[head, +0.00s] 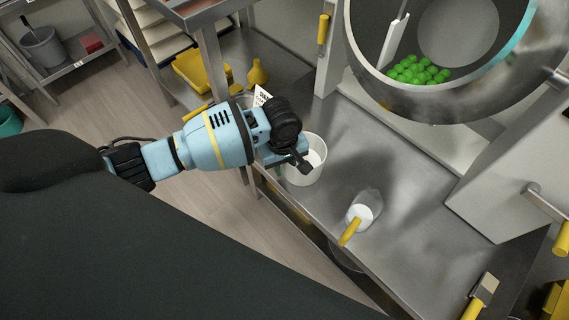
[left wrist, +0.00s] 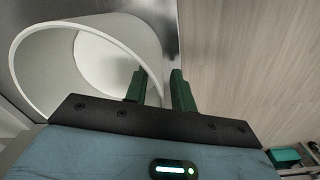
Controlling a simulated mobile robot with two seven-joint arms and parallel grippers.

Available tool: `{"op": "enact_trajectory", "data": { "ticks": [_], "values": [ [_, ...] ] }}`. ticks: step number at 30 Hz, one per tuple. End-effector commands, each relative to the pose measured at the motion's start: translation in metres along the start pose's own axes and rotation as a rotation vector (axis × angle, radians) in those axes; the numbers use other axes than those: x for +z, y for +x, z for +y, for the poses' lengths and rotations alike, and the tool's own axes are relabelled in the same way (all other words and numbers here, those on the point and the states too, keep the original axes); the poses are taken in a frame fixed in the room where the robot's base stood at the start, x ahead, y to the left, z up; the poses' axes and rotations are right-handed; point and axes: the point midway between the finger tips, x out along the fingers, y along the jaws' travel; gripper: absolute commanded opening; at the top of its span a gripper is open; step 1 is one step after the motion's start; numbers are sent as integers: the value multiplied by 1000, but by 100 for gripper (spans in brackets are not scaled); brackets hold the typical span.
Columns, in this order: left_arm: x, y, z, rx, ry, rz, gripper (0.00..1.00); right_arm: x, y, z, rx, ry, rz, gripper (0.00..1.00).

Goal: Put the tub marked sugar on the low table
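A white round tub (head: 306,172) stands upright at the left edge of the steel counter (head: 400,245). No sugar mark shows on the part I see. My left gripper (head: 304,164) is at the tub's near left rim. In the left wrist view the tub (left wrist: 65,50) opens towards the camera. The fingers of my left gripper (left wrist: 160,90) are apart, one over the tub's opening and one outside, with the tub wall between them. I see no clear grip on the wall. My right gripper is out of view.
A scoop (head: 359,218) with a yellow handle lies on the counter. A steel drum (head: 440,105) with green gummies is at the back right. A white card (head: 262,95) stands behind my gripper.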

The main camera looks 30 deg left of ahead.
Motion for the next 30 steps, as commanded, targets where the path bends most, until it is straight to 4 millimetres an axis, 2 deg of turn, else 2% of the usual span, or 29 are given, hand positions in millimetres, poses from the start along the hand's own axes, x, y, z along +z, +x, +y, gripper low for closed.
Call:
{"op": "enact_trajectory", "data": {
  "ticks": [11, 14, 21, 30],
  "values": [
    [-1, -4, 0, 0, 1, 1, 26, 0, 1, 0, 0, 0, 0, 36],
    [0, -17, 1, 3, 1, 1, 26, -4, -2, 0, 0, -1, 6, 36],
    [0, -65, 1, 4, 1, 1, 26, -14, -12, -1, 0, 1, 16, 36],
    [0, -112, 1, 2, 0, 0, 26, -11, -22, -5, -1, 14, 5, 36]
  ]
}}
